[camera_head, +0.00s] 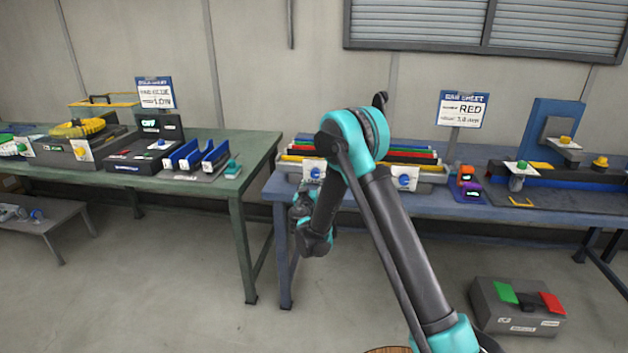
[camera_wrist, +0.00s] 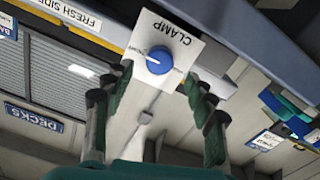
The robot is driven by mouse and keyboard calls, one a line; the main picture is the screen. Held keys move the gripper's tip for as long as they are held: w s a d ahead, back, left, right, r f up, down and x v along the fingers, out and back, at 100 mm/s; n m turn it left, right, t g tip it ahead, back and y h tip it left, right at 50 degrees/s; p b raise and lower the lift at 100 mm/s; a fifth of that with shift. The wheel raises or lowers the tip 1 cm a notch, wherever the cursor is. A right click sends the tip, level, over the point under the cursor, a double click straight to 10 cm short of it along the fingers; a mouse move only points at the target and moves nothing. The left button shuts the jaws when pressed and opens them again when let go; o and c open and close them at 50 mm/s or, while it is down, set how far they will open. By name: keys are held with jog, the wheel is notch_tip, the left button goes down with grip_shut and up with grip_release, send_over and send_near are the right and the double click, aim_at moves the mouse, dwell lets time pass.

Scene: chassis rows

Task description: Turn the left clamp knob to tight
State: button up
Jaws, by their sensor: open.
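In the wrist view a blue clamp knob (camera_wrist: 159,60) sits on a white plate (camera_wrist: 185,35) marked CLAMP, with a pale pointer line on it. My gripper (camera_wrist: 158,84) is open, its fingers spread to either side below the knob, apart from it and holding nothing. In the head view the left knob (camera_head: 315,173) shows at the front left of the grey tray unit (camera_head: 437,178), beside my arm. My gripper end there is low by the table's left front edge and partly hidden by my arm. A second blue knob (camera_head: 404,180) is at the right.
The tray unit holds coloured bars (camera_head: 420,153) on a blue table (camera_head: 515,214). A green table (camera_head: 250,160) stands left across a gap.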

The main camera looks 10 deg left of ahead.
jog(key=s, duration=0.6)
jog(key=shift+s, duration=0.3)
jog(key=s+d+r+m+g+h, duration=0.2)
jog(key=s+d+g, duration=0.25)
jog(key=d, duration=0.95)
jog(key=s+d+r+m+g+h, duration=0.1)
jog(key=s+d+g+h, duration=0.15)
jog(key=s+d, duration=0.75)
jog(key=s+d+f+g+y, duration=0.15)
jog(key=s+d+g, duration=0.25)
jog(key=s+d, duration=0.5)
jog(key=s+f+g+y, duration=0.2)
jog(key=s+f, duration=0.3)
jog(key=s, duration=1)
jog(key=shift+g+y, duration=0.4)
jog(key=shift+y, duration=0.4)
